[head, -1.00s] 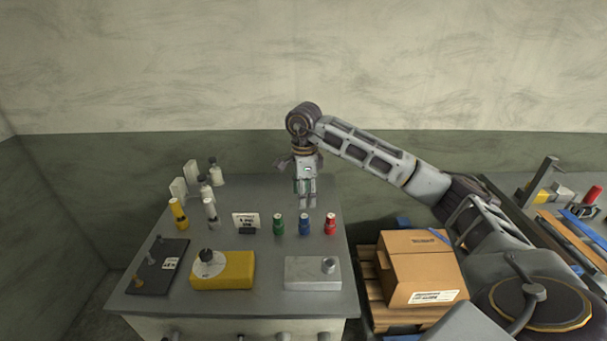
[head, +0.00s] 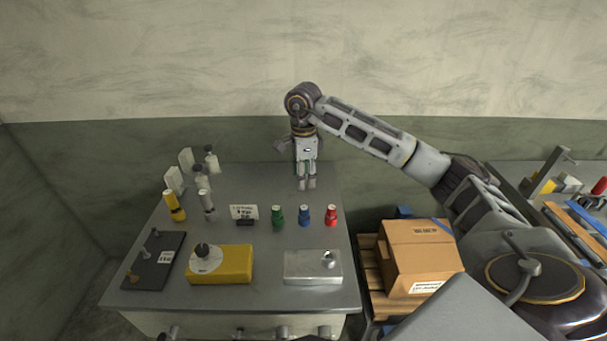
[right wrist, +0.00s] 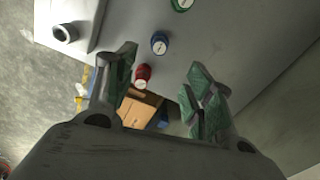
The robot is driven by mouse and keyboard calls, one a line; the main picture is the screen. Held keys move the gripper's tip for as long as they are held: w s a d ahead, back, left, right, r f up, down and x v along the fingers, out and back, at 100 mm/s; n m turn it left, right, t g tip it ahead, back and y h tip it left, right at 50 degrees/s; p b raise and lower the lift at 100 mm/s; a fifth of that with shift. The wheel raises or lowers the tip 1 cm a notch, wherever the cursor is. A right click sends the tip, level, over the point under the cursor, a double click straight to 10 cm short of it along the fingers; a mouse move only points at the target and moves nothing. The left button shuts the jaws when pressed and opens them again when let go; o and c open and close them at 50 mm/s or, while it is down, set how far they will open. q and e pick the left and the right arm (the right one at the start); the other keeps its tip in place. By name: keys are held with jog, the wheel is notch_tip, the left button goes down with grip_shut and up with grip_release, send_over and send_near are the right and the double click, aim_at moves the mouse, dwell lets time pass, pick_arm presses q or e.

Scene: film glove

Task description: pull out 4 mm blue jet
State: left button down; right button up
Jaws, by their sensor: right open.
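The blue jet (head: 304,216) stands upright on the grey table, between a green jet (head: 278,216) and a red jet (head: 330,216). My right gripper (head: 307,186) points down behind the row, apart from the jets, open and empty. In the right wrist view, the open fingers (right wrist: 162,62) have green pads. The blue jet (right wrist: 159,43) shows there near the top, just beyond the fingertips, with the red jet (right wrist: 142,73) between the fingers in the picture. My left gripper is not in view.
A small sign (head: 244,212) stands left of the green jet. A grey block (head: 313,268) and a yellow block (head: 222,266) lie in front. Several bottles stand at the left. A cardboard box (head: 420,262) on a pallet is right of the table.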

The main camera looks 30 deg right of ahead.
aim_at(304, 208)
jog(key=shift+f+p, duration=1.05)
jog(key=shift+f, duration=5.75)
jog(key=c, duration=1.1)
jog(key=shift+r+p, duration=1.15)
jog(key=shift+r, duration=1.7)
jog(key=shift+c, duration=0.2)
jog(key=shift+r+p, duration=0.5)
jog(key=shift+r, duration=0.95)
